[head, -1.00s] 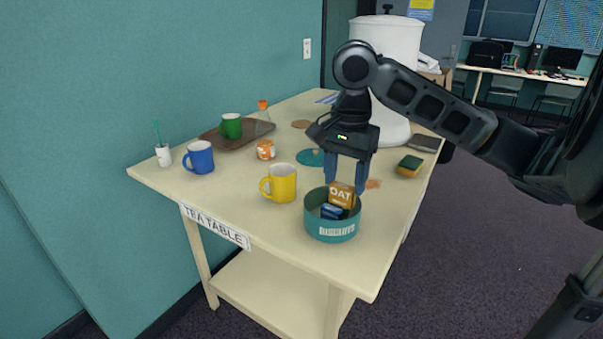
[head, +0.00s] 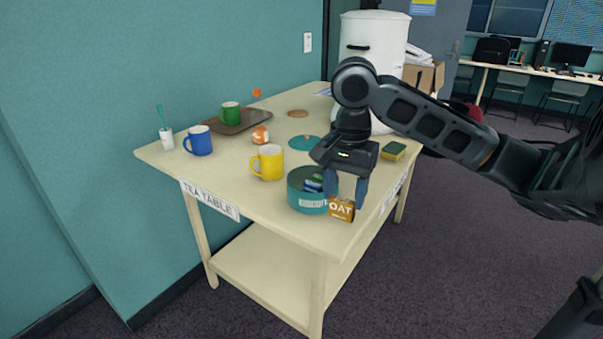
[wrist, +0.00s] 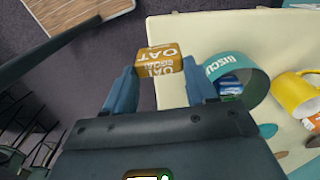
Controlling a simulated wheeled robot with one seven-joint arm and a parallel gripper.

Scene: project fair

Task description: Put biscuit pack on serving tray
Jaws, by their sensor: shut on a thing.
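The biscuit pack (head: 341,209) is a small orange-brown packet marked OAT. It also shows in the wrist view (wrist: 158,62) between my fingertips. My gripper (head: 346,195) is shut on it, with blue fingers on either side. In the head view the pack appears just right of the teal biscuit tin, near the table's front right corner. The wrist view shows it outside the tin, apart from its rim. The serving tray (head: 257,124) is brown and lies at the back left of the table, with a green mug (head: 230,113) on it.
The open teal tin (head: 307,205) holds blue packs. A white urn (head: 375,45) stands behind my arm.

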